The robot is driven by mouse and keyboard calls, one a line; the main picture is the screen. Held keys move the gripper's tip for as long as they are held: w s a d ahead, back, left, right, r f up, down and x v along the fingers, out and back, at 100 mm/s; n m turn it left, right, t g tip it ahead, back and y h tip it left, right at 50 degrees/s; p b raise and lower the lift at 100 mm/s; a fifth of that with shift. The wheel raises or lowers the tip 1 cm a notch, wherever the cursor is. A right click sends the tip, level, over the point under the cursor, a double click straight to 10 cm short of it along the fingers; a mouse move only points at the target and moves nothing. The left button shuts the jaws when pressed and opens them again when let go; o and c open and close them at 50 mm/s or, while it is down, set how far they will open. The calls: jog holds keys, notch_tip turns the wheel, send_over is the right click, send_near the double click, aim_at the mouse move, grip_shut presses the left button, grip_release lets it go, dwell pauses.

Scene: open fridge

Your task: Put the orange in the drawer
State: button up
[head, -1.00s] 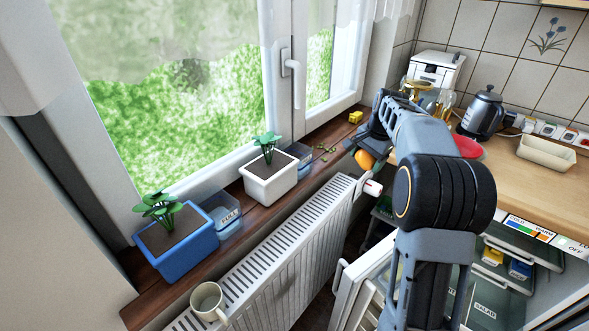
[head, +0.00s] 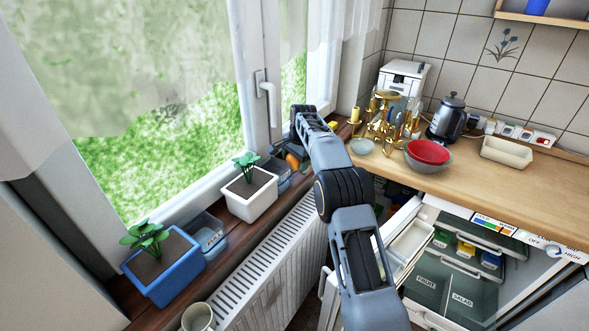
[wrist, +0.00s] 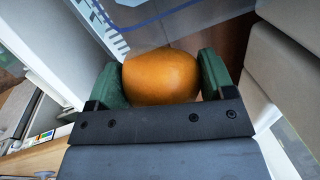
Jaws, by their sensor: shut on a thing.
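My gripper (wrist: 161,74) is shut on the orange (wrist: 162,78), with a green finger pad on each side of it in the wrist view. In the head view a small part of the orange (head: 292,161) shows beside my arm, at the windowsill near a small clear bin (head: 276,172); my fingers are mostly hidden there. The fridge is open at the lower right. Inside it are dark drawers labelled FRUIT (head: 426,284) and SALAD (head: 462,300), which look closed.
A white planter (head: 250,205), a blue planter (head: 165,275) and another clear bin (head: 208,236) line the sill above the radiator (head: 262,272). The counter holds bowls (head: 428,153), a kettle (head: 450,118) and a tray (head: 507,152). The fridge door (head: 326,292) stands open.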

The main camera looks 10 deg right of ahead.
aim_at(294, 169)
jog(key=shift+f, duration=1.6)
jog(key=shift+w+a+f, duration=0.15)
jog(key=shift+f, duration=0.35)
jog(key=o, duration=0.6)
jog(key=shift+f, duration=0.2)
jog(key=shift+c, duration=0.2)
jog(key=o, duration=0.4)
jog(key=shift+o, duration=0.2)
jog(key=shift+r, duration=0.15)
